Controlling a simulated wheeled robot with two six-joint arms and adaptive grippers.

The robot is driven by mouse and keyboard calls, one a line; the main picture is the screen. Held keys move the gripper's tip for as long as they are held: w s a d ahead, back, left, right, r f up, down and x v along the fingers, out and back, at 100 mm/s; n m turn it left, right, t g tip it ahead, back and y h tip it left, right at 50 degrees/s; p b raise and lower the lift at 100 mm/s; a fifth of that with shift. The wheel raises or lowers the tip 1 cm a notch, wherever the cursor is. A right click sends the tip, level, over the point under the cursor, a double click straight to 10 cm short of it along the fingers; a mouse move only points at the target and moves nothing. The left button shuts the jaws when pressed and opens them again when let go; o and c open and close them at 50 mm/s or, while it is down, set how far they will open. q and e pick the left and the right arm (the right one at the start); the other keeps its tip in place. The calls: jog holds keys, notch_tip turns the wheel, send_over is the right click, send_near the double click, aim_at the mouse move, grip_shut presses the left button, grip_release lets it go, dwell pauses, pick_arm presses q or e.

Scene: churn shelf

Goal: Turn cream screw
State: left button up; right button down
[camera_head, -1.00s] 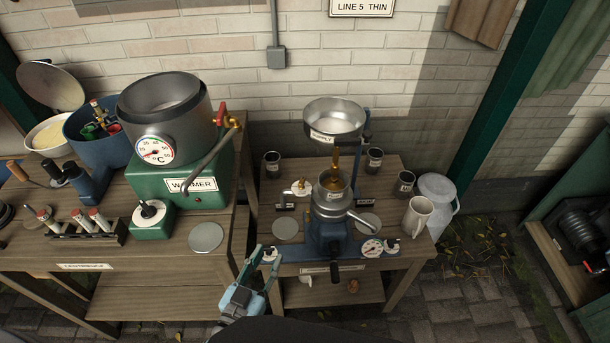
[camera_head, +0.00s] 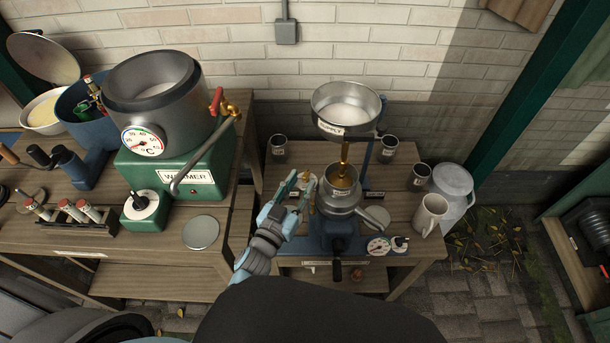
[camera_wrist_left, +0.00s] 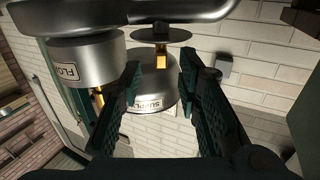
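The separator stands on the right bench, with a metal float bowl (camera_head: 340,200) under the supply bowl (camera_head: 345,104). My left gripper (camera_head: 302,184) is at the left side of the float bowl, pointing up and away from me. In the left wrist view its two dark fingers (camera_wrist_left: 160,74) are spread apart. A small brass piece (camera_wrist_left: 161,60) under a grey disc shows between and beyond the fingertips; it may be the cream screw. I cannot tell whether a finger touches it. In the head view the gripper largely covers that spot. My right gripper is not in view.
Dark cups (camera_head: 278,148) and a pale mug (camera_head: 430,214) stand on the right bench. The separator's spouts and a round gauge (camera_head: 378,247) are close by. The green warmer (camera_head: 175,175) stands on the left bench. The supply bowl overhangs the float bowl.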

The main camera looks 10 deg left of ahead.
aim_at(303, 178)
pick_arm(q)
jog(key=w, duration=0.3)
jog(key=shift+w+d+f+b, duration=0.2)
jog(key=shift+w+d+b, duration=0.1)
jog(key=shift+w, duration=0.05)
jog(key=shift+r, duration=0.15)
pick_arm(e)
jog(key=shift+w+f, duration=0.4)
pick_arm(q)
grip_shut()
jog(key=h+p, duration=0.1)
jog(key=p, duration=0.1)
jog(key=m+p, duration=0.1)
jog(key=shift+s+a+r+h+p, duration=0.1)
jog(key=shift+a+r+h+p, duration=0.05)
jog(key=shift+r+h+p, duration=0.25)
jog(key=shift+f+m+g+h, duration=0.15)
jog(key=shift+m+g+h, duration=0.25)
jog(key=shift+m+h, duration=0.15)
jog(key=shift+f+m+h, duration=0.25)
jog(key=shift+h, duration=0.3)
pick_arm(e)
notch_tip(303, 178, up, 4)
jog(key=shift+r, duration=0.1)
